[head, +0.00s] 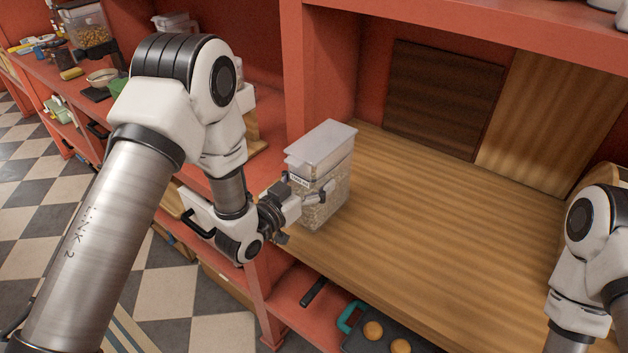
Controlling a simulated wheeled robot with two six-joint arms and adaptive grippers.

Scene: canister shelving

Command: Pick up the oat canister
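The oat canister (328,172) is a clear box with a greyish lid and pale oats inside. It stands upright at the left end of the wooden counter (440,240), beside the red upright. My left gripper (305,190) is at the canister's near left side, below the lid. One finger shows across the front face, and the other is partly hidden. I cannot tell whether the fingers press on the canister or are only around it. My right arm shows at the right edge, but its gripper is out of view.
Red shelving frames the counter. Two wooden boards (443,98) lean at the back. A dark tray (375,330) with round yellowish items sits on the shelf below. Another container (88,25) and bowls stand on the left shelf. The counter right of the canister is clear.

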